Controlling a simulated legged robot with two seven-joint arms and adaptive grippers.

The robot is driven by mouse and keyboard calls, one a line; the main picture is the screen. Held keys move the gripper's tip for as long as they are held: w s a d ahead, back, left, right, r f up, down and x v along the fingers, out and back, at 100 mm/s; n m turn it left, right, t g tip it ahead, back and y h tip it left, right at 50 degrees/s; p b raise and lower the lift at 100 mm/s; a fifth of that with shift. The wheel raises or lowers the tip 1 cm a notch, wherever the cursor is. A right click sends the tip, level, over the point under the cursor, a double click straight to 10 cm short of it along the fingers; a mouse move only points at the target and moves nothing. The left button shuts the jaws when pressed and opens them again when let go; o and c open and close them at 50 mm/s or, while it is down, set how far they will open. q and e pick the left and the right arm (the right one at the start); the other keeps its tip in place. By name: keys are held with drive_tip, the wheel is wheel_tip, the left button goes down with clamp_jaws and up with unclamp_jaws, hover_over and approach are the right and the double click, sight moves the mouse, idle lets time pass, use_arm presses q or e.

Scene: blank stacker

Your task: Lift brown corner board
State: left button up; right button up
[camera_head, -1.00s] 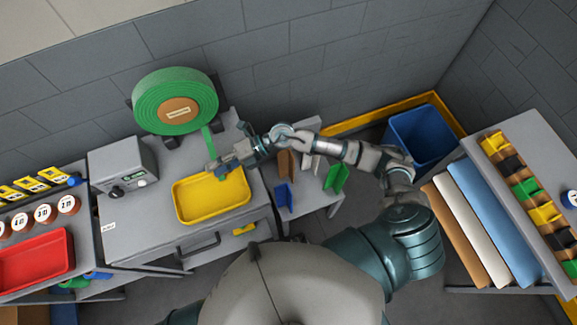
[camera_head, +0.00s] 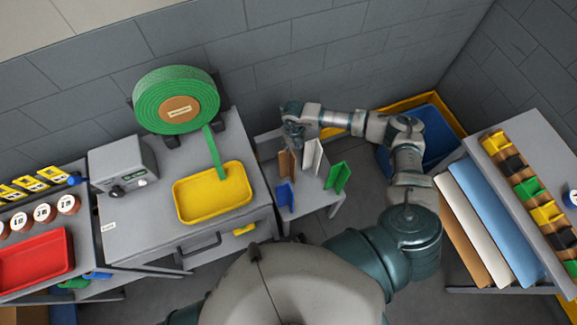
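The brown corner board (camera_head: 286,164) stands upright on the small grey table right of the yellow tray. A white corner board (camera_head: 313,156) stands close to its right, a green one (camera_head: 337,177) further right, and a blue one (camera_head: 285,196) in front. My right gripper (camera_head: 292,144) points down just above the brown board's top edge. The fingers are small and dark here, so I cannot tell whether they are open or touch the board. My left gripper is out of view.
The yellow tray (camera_head: 213,194) lies on the left workbench, with a green strip hanging from the large green roll (camera_head: 176,100). A blue bin (camera_head: 428,138) stands in the back right corner. Tall brown, white and blue sheets (camera_head: 497,226) lean at the right rack.

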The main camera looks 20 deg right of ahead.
sight(293, 154)
drive_tip(key=shift+f, duration=0.75)
wheel_tip(293, 154, down, 5)
drive_tip(key=shift+a+r, duration=0.15)
drive_tip(key=shift+f, duration=0.3)
clamp_jaws()
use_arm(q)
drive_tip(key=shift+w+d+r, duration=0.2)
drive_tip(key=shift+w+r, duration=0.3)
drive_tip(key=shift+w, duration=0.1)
